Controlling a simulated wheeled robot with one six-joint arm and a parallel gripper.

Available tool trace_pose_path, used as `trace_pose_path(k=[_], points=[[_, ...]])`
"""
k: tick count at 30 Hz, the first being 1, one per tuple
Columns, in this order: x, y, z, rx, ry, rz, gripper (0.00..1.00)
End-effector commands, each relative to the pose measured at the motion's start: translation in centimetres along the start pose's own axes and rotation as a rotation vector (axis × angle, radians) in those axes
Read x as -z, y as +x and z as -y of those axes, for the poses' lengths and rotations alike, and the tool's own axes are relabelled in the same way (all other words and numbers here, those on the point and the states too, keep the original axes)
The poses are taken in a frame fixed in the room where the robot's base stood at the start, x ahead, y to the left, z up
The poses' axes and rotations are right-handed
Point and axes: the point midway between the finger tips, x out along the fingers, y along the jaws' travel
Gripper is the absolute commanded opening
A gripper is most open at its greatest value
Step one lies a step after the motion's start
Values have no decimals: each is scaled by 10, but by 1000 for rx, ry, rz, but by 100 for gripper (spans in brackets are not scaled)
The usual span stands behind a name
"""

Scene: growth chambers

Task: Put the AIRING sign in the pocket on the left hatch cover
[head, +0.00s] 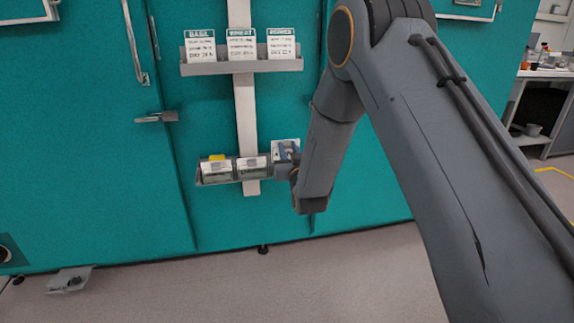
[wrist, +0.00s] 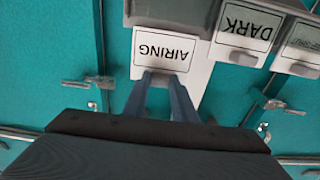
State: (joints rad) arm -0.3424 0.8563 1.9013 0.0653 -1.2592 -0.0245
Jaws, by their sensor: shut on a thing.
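The AIRING sign (wrist: 164,50) is a white card with black lettering, upside down in the wrist view. My gripper (wrist: 166,82) is shut on the sign's edge nearest me, with its blue-grey fingers on either side. In the head view my gripper (head: 287,157) is at the right end of a low grey rack (head: 231,180), and the sign's white face (head: 280,145) shows behind it. I cannot tell whether the sign is still seated in the rack. A pale-framed panel (head: 25,18) is cut off at the top left; I cannot tell whether it is the left hatch cover's pocket.
The DARK sign (wrist: 247,25) and another sign (wrist: 307,42) are in the rack beside AIRING. A shelf (head: 240,68) with three cards is above. Door handles (head: 134,45) and a latch (head: 157,117) stick out from the teal doors.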

Motion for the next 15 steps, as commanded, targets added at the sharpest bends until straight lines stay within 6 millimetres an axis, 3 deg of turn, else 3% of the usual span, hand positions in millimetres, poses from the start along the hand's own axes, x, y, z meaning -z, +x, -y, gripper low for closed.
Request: trace_pose_path(k=[15], points=[[4, 0, 0, 0, 0, 0, 1]])
